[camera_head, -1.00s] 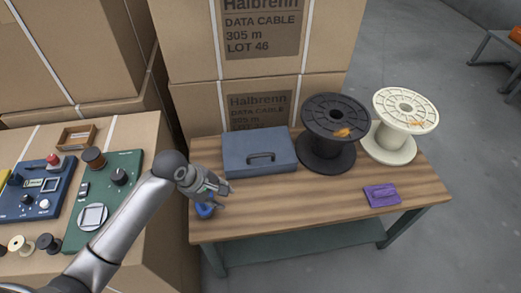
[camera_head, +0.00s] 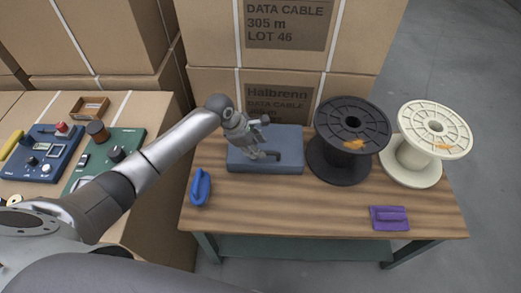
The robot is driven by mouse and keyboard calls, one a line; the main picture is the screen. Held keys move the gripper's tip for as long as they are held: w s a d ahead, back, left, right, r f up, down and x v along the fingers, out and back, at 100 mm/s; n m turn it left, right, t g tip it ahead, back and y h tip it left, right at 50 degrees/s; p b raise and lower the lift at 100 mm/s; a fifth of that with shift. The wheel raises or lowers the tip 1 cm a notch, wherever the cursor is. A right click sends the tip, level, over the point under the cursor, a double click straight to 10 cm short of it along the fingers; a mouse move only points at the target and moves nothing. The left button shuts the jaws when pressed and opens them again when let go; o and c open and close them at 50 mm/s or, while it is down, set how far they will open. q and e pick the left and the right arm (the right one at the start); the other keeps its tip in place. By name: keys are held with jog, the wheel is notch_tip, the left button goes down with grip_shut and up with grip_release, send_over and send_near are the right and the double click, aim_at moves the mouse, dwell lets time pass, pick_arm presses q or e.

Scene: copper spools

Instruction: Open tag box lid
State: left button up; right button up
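The tag box is a blue-grey box (camera_head: 290,160) with a flat lid and a dark handle, at the back left of the wooden table, and its lid looks shut. My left gripper (camera_head: 268,138) is over the left part of the box, close to the handle. Its fingers look spread apart, with nothing seen between them. Whether it touches the handle I cannot tell. The gripper hides part of the lid and handle. My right gripper is not in view.
A black spool (camera_head: 347,140) stands close to the right of the box, and a cream spool (camera_head: 418,144) stands beyond it. A blue handled item (camera_head: 200,187) lies at the table's left edge, a purple one (camera_head: 389,218) at front right. Stacked cartons (camera_head: 205,45) stand behind. The table's front middle is clear.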

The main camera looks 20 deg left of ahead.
pick_arm(q)
jog(key=shift+x, duration=1.55)
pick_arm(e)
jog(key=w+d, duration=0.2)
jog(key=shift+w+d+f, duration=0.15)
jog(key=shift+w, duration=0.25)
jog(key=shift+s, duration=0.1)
pick_arm(q)
jog(key=c, duration=0.5)
grip_shut()
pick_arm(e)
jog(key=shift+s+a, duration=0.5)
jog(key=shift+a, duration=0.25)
